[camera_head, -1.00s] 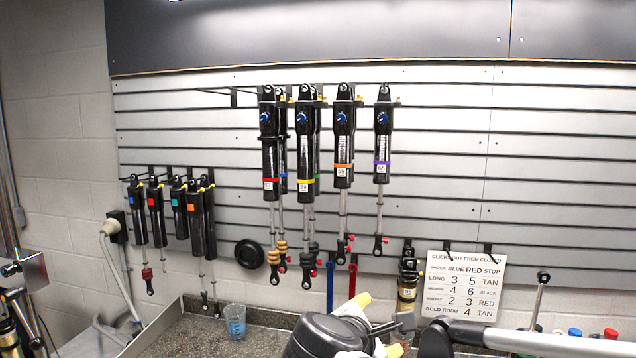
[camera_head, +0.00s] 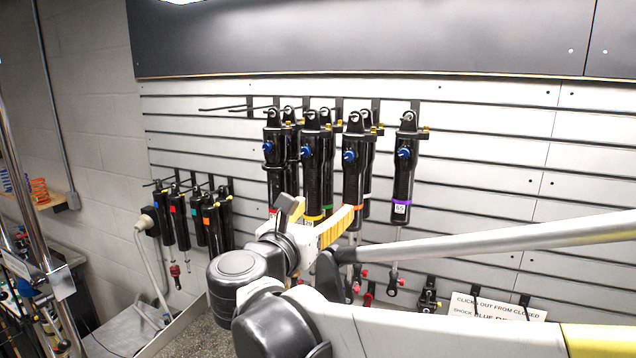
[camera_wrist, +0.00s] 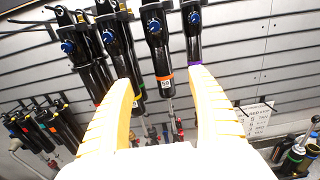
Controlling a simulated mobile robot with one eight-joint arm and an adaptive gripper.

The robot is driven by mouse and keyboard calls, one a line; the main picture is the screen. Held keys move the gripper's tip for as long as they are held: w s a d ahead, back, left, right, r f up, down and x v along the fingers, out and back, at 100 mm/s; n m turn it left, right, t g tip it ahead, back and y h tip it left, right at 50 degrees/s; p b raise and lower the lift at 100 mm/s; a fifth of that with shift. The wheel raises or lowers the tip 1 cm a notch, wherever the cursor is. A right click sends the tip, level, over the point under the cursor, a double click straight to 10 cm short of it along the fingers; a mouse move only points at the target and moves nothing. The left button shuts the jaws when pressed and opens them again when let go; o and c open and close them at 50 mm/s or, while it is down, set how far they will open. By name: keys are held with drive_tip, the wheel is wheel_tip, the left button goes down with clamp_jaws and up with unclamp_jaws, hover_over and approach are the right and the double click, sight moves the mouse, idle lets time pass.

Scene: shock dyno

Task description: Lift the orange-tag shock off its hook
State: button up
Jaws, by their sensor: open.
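The orange-tag shock (camera_head: 354,175) hangs upright from a wall hook, a black body with a blue knob and an orange band low on it. In the wrist view the orange-tag shock (camera_wrist: 157,48) is between my fingers in the picture, its white label and thin rod below the band. My gripper (camera_head: 327,212) is open in front of the hanging row, and its yellow fingers overlap the lower bodies. In the wrist view my gripper (camera_wrist: 160,82) has its fingers wide apart on either side of the orange band. No contact is visible. The gripper hides part of the lower shock.
A purple-tag shock (camera_head: 404,165) hangs close on the right; a yellow-tag shock (camera_head: 312,165) hangs close on the left. Other shocks hang behind. Smaller shocks (camera_head: 207,222) hang lower left, one with an orange-red mark. A printed sign (camera_head: 490,306) is low right.

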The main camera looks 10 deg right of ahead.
sight(350, 182)
drive_tip(key=b+x, duration=0.1)
drive_tip(key=x, duration=1.9)
drive_tip(key=c, duration=1.4)
drive_tip(key=shift+s, duration=0.1)
drive_tip(key=shift+c, duration=0.2)
drive_tip(key=shift+s+a, duration=0.1)
drive_tip(key=shift+s+a+r, duration=0.25)
drive_tip(key=shift+s+a, duration=0.05)
drive_tip(key=shift+s, duration=0.1)
